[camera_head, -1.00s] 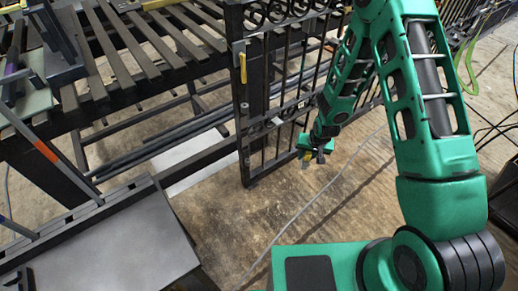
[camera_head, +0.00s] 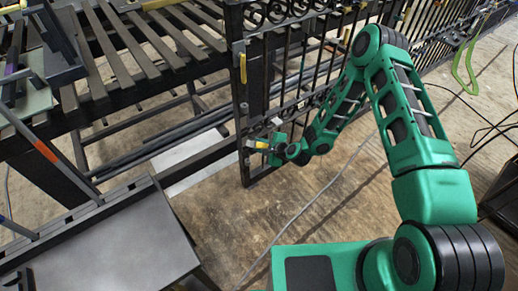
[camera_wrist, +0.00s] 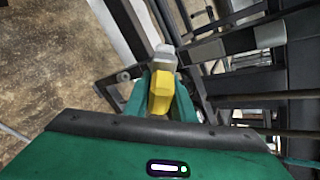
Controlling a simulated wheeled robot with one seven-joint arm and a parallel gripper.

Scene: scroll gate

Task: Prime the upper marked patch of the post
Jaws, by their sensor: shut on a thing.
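My gripper (camera_head: 272,147) is shut on a yellow tool (camera_head: 258,145) with a pale tip. The tool also shows in the wrist view (camera_wrist: 160,92), between the green fingers, its pale end pointing away from me. The dark post (camera_head: 243,90) is the upright end member of the barred gate. The tool tip is close to the lower half of the post; I cannot tell whether they touch. A small pale patch (camera_head: 244,108) shows on the post above the tool. In the wrist view, light grey bands (camera_wrist: 270,34) lie on a dark member beyond the tip.
A yellow-handled item (camera_head: 242,66) hangs high on the post. The gate bars (camera_head: 290,85) stand right of it. A slatted bench (camera_head: 150,45) and a grey-topped table (camera_head: 110,240) lie to the left. A thin cable (camera_head: 310,200) crosses the open floor.

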